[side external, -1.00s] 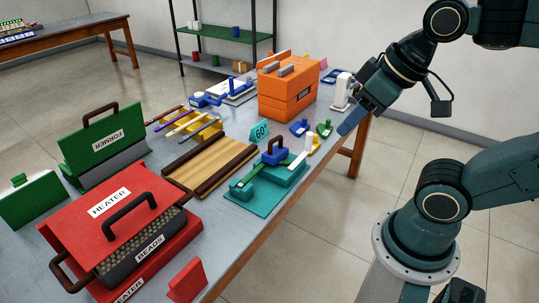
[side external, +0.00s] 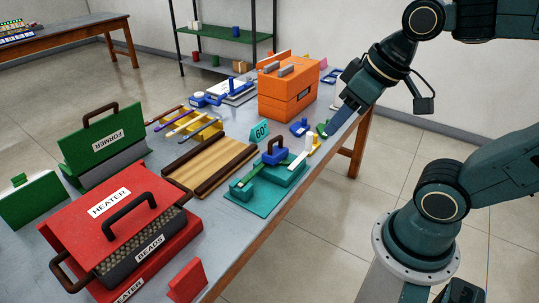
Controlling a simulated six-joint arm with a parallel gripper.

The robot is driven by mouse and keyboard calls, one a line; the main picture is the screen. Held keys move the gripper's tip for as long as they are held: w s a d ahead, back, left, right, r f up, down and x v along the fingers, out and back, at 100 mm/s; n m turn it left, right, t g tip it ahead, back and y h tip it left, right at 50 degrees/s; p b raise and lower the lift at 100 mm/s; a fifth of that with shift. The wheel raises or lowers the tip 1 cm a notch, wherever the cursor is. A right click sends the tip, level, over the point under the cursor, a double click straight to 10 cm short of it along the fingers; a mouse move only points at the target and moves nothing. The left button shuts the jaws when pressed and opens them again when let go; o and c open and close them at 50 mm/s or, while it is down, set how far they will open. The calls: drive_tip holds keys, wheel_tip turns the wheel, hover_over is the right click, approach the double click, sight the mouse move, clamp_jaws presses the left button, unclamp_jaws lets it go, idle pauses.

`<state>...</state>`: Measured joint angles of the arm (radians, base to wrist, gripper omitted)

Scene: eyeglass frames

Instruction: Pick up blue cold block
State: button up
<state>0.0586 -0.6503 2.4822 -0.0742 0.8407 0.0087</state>
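A small blue block (side external: 299,127) sits on the table, just in front of the orange box. A larger blue block with an arched handle (side external: 275,151) rests on the teal fixture (side external: 256,196). The view does not show which of the two is the cold block. My gripper (side external: 330,133) hangs over the table's right edge, pointing down and left. It appears to the right of both blue blocks, close to a small green piece (side external: 322,129). Its fingers look like one slanted blue-grey shape, so their gap cannot be made out.
An orange box (side external: 288,92) stands behind the small blue block. A teal "60°" sign (side external: 259,131), a yellow-and-white piece (side external: 312,146) and a wooden tray (side external: 211,165) are close by. A red heater (side external: 95,215) and green former (side external: 100,150) fill the near left.

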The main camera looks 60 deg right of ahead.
drive_tip(key=w+d+f+m+y, duration=0.1)
drive_tip(key=w+f, duration=0.2)
drive_tip(key=w, duration=0.2)
drive_tip(key=w+f+y, duration=0.2)
drive_tip(key=w+f, duration=0.1)
drive_tip(key=w, duration=0.3)
drive_tip(key=m+t+y, duration=0.4)
drive_tip(key=m, duration=0.5)
hover_over(277, 140)
drive_tip(key=s+a, duration=0.5)
drive_tip(key=a, duration=0.2)
wheel_tip(277, 140, down, 12)
drive_tip(key=d+f+m+t, duration=0.1)
drive_tip(key=d+f+m, duration=0.1)
drive_tip(key=d, duration=0.1)
drive_tip(key=d+f+m+t+h, duration=0.1)
drive_tip(key=d+f+m+t, duration=0.1)
drive_tip(key=d, duration=0.1)
drive_tip(key=s+d+f+m+t+h, duration=0.1)
drive_tip(key=d+f+m+t, duration=0.1)
drive_tip(key=d+m, duration=0.1)
drive_tip(key=shift+f, duration=0.1)
drive_tip(key=shift+x, duration=1.25)
drive_tip(key=shift+x, duration=2.5)
drive_tip(key=shift+c, duration=0.4)
